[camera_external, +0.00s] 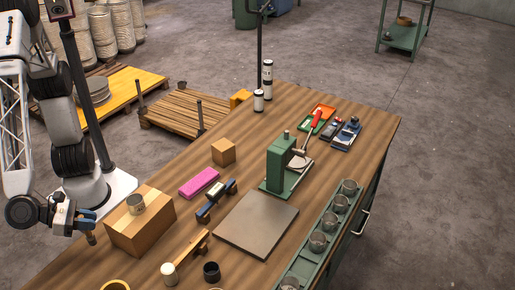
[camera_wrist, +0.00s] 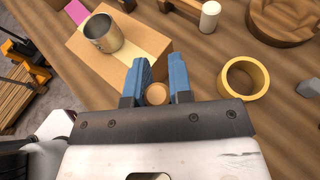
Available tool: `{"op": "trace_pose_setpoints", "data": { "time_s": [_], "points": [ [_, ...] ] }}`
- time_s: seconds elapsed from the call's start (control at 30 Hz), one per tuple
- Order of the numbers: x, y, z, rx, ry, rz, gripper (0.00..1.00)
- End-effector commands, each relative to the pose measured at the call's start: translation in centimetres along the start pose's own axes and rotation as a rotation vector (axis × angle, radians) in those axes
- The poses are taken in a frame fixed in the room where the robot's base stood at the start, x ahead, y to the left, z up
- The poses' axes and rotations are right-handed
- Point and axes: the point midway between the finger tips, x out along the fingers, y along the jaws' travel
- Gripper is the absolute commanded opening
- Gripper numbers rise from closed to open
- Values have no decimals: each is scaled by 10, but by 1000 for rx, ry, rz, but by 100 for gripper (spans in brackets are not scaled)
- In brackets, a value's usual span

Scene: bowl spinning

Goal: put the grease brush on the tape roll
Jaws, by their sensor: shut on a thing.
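My gripper (camera_external: 88,216) is at the left edge of the table, beside the cardboard box. Its blue fingers are shut on a tan-brown piece, which I take to be the grease brush (camera_external: 91,239). In the wrist view only a round wooden end of the brush (camera_wrist: 157,94) shows between the fingers; the rest is hidden. The tape roll is a yellow ring (camera_wrist: 228,82) lying flat on the table, apart from the brush and to the right of my gripper in the wrist view. In the external view the tape roll (camera_external: 115,283) is cut off by the bottom edge.
The cardboard box (camera_external: 154,235) with a metal cup (camera_external: 136,204) on top stands close to my gripper.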

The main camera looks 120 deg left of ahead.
Motion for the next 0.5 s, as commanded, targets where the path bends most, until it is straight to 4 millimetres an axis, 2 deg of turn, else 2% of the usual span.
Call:
{"op": "trace_pose_setpoints", "data": {
  "time_s": [0.33,0.5],
  "points": [
    [0,-1,0,-1,0,0,0],
    [4,-9,1,-1,0,0,0]
  ]
}}
